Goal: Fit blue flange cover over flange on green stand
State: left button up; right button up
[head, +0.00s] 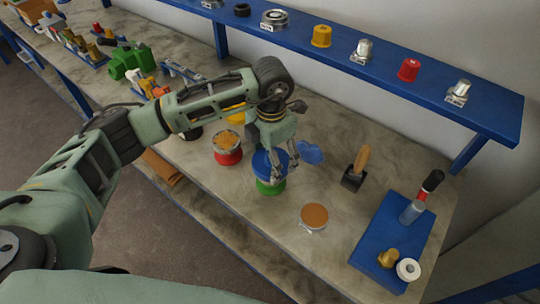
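The green stand (270,187) is on the worktable, near its middle. A round blue piece, which looks like the blue flange cover (262,163), sits on or just above the stand, and no flange shows beneath it. I cannot tell whether it is fully seated. My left gripper (284,170) reaches down from above, with its fingers at the cover's right side and partly in front of it. Whether the fingers grip the cover or are only beside it cannot be told. My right gripper is not in view.
A red stand (228,157) with a flanged top is to the left. A flat blue piece (311,152) lies just right of the gripper. A blue shelf (385,70) runs behind.

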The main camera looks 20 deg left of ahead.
pick_arm(q)
jog(key=shift+f+b, duration=1.35)
jog(key=shift+f, duration=0.25)
jog(key=o, duration=1.2)
jog(key=shift+r, duration=0.15)
